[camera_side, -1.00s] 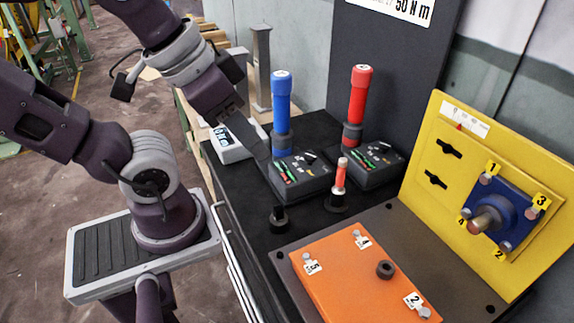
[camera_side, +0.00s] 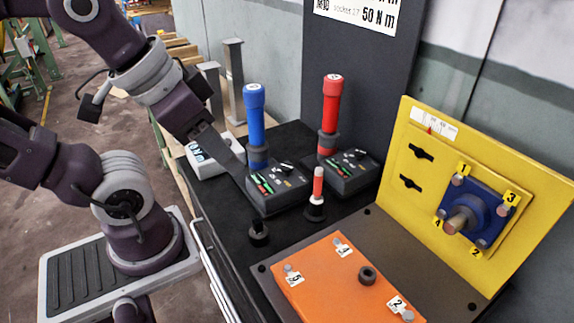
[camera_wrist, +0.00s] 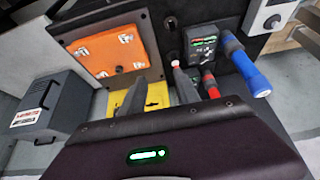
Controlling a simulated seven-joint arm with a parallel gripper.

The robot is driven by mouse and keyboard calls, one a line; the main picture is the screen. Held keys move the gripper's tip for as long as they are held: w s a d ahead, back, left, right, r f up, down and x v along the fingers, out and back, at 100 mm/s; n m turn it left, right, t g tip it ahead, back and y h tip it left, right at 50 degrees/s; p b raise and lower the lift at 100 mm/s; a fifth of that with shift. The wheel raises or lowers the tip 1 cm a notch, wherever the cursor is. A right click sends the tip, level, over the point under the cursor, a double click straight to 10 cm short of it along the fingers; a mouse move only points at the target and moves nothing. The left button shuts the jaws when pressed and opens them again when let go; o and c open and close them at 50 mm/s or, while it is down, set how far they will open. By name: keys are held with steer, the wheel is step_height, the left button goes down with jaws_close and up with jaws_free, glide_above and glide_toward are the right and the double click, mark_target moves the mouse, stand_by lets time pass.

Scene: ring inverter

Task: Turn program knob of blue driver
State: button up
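The blue driver (camera_side: 255,118) stands upright in its dark base (camera_side: 275,197). The base's sloped top has green and red marks and a small dark program knob (camera_side: 286,167). The blue driver (camera_wrist: 245,65) and its base (camera_wrist: 203,46) also show right of my fingers in the wrist view; the knob is too small there to make out. My gripper (camera_side: 243,162) is seen edge-on in the side view, its tip overlapping the left side of the blue driver and base; contact cannot be told. In the wrist view my gripper (camera_wrist: 160,78) has its two fingers apart with nothing between them.
A red driver (camera_side: 330,110) in a similar base stands right of the blue one. A white device (camera_side: 207,161) is behind my gripper.

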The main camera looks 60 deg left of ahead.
steer(key=shift+o, duration=0.9)
steer(key=w+a+m+g+y, duration=0.1)
steer(key=w+a+m+g, duration=0.1)
steer(key=w, duration=0.5)
steer(key=shift+w+a+m+g, duration=0.3)
steer(key=shift+a+m, duration=0.3)
steer(key=shift+m, duration=0.5)
steer(key=m+g+y, duration=0.3)
steer(key=m+g, duration=0.2)
steer(key=m, duration=0.4)
glide_toward(287, 166)
steer(key=x, duration=0.7)
steer(key=shift+s+a+f, duration=0.1)
steer(key=shift+a+f, duration=0.05)
steer(key=shift+f, duration=0.3)
jaws_close()
